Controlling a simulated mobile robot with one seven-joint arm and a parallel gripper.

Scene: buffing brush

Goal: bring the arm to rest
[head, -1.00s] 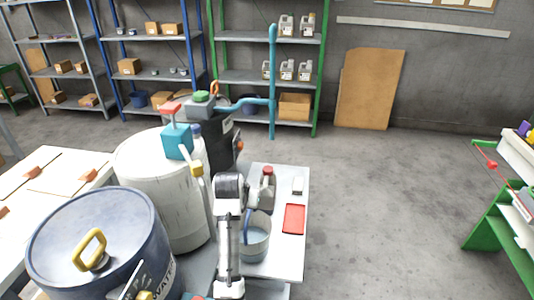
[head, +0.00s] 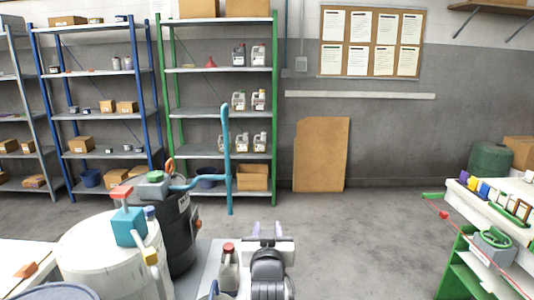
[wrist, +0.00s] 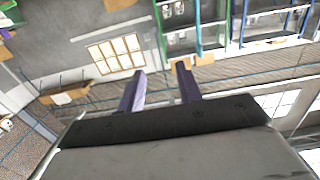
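My gripper (wrist: 158,75) shows in the wrist view with its two purple-grey fingers apart and nothing between them. In the head view my gripper (head: 268,229) is at the lower middle, raised in front of the grey floor, with its two fingertips pointing away from me. My arm is folded up close in front of the camera and hides part of the low table. The gripper touches nothing that I can see.
A white drum (head: 110,262), a black drum (head: 182,235) with a blue pipe, and a bottle (head: 228,270) stand close on the left. A green workbench (head: 470,255) is at the right. Shelves (head: 220,110) line the back wall. The floor right of my arm is clear.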

